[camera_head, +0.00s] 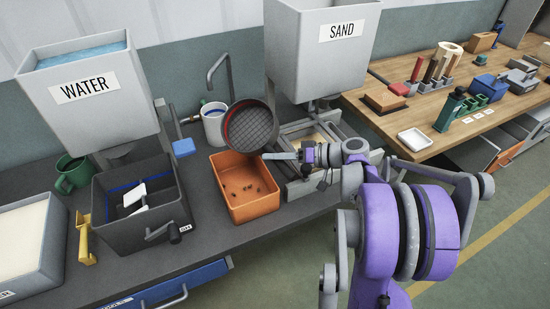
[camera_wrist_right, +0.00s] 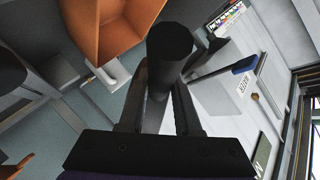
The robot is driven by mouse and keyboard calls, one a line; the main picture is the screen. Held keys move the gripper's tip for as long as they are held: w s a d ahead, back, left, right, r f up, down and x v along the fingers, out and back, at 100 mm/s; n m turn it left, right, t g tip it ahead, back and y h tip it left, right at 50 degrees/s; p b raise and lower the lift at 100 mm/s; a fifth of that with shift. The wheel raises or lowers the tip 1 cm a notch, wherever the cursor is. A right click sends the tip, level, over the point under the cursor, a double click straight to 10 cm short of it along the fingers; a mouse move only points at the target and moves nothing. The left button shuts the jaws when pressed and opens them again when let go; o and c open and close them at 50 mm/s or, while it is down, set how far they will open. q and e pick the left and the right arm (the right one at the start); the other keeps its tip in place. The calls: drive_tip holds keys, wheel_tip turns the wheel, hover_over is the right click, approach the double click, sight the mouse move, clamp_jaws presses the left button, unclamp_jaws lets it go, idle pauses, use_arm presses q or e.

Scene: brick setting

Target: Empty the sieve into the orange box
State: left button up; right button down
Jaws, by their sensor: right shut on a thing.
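The sieve (camera_head: 249,127), round with a dark mesh and a reddish inner rim, is tilted steeply above the back edge of the orange box (camera_head: 255,211). Several small dark pieces (camera_head: 248,189) lie on the box floor. The mesh face that I see looks bare. My right gripper (camera_head: 303,154) is shut on the sieve's handle, to the right of the box. In the right wrist view the dark handle (camera_wrist_right: 168,50) stands between the fingers (camera_wrist_right: 165,90), and the orange box (camera_wrist_right: 112,32) shows at the top. My left gripper is not in view.
A white mug (camera_head: 214,124) and tap (camera_head: 219,70) are behind. The WATER (camera_head: 90,110) and SAND (camera_head: 318,65) hoppers rise above the counter.

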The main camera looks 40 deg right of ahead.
drive_tip(key=m, duration=0.1)
drive_tip(key=r+m+y+b, duration=0.1)
drive_tip(key=m, duration=0.1)
drive_tip(key=shift+y, duration=0.3)
drive_tip(key=shift+r+m+y, duration=0.5)
drive_tip(key=shift+m+y, duration=0.1)
drive_tip(key=shift+m, duration=0.6)
drive_tip(key=shift+b, duration=0.3)
